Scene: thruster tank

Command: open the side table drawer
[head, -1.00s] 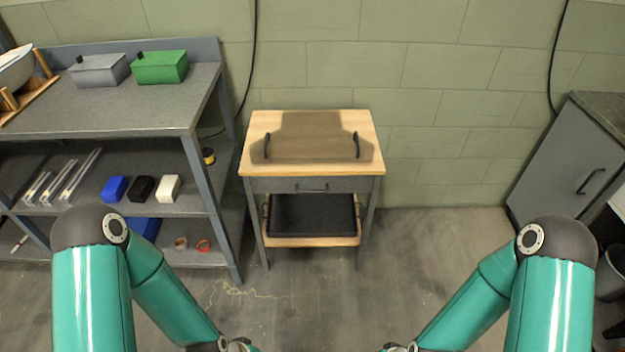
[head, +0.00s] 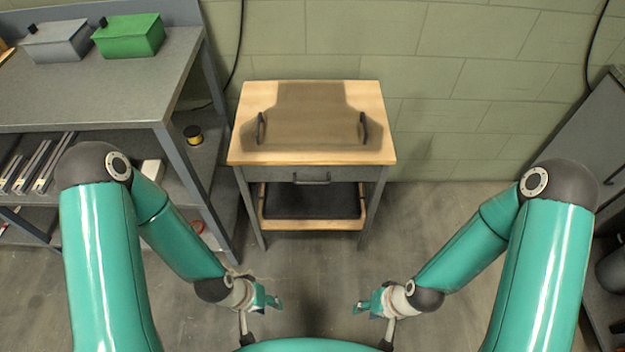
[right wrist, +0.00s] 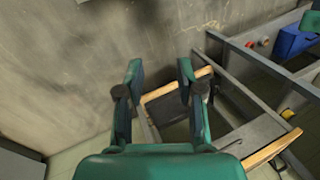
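The side table (head: 312,155) stands against the wall ahead, with a light wood top and grey legs. Its grey drawer (head: 275,174) sits under the top and looks shut, with a dark bar handle (head: 311,180) on its front. My left gripper (head: 276,302) and my right gripper (head: 360,306) are in front of the table, low and apart from it. In the right wrist view my right gripper (right wrist: 160,75) is open and empty, and the table (right wrist: 262,140) shows tilted beyond its fingers. The left fingers are small in the head view, and their opening is unclear.
A grey shelf unit (head: 120,92) stands left of the table, holding a green box (head: 130,38) and a grey box (head: 56,42). A grey cabinet (head: 585,135) stands at the right. The floor (head: 320,270) before the table is clear.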

